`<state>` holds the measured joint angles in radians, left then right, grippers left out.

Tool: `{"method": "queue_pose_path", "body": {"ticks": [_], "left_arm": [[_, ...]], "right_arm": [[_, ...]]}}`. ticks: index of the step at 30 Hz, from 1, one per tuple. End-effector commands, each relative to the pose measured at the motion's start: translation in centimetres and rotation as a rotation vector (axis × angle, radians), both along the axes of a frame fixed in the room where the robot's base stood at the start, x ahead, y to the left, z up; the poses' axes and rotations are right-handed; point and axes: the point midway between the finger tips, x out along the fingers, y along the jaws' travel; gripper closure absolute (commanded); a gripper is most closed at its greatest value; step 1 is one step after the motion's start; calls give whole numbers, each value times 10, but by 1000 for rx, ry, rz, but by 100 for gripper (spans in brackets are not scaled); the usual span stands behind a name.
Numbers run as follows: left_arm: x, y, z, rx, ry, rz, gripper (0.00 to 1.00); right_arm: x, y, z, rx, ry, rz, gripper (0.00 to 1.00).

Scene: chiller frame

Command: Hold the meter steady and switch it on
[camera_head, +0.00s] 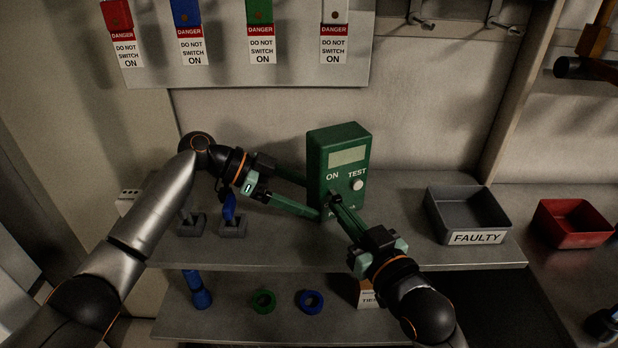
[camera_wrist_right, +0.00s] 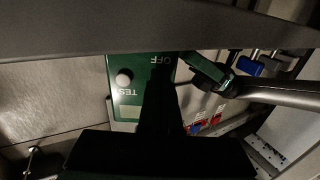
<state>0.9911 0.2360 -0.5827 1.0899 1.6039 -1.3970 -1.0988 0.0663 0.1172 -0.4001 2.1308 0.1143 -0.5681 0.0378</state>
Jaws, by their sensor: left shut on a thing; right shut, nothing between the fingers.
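The green meter (camera_head: 340,143) stands upright on the shelf, with a pale display, ON and TEST labels and a white button. It shows upside down in the right wrist view (camera_wrist_right: 125,95), where OFF is readable. My left gripper (camera_head: 314,199) is shut on the meter's left side; part of it also shows in the wrist view (camera_wrist_right: 205,66). My right gripper (camera_head: 334,199) is shut and empty, its fingertips at the lower left of the meter's front, below ON. The fingers hide the switch area, so the switch position and any contact cannot be told.
A grey FAULTY tray (camera_head: 467,214) and a red tray (camera_head: 572,223) stand to the right. A blue padlock (camera_head: 230,208) stands on the shelf at left. Coloured danger tags hang on the board (camera_head: 292,72) above. Blue (camera_head: 310,301) and green rings (camera_head: 263,301) lie on the lower shelf.

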Motion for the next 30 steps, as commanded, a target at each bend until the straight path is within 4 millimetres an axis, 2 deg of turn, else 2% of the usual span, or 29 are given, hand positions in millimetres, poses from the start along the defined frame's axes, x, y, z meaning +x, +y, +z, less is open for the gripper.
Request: {"method": "queue_pose_path", "body": {"ticks": [6,11,30], "left_arm": [[-1,-1,0,-1,0,-2,46],[-1,-1,0,-1,1,-2,46],[0,-1,0,-2,1,-2,46]], "right_arm": [[0,0,7,1,-2,0,100],[-3,-2,6,0,1,-1,100],[-48,-24,1,-1,3,-1,100]]}}
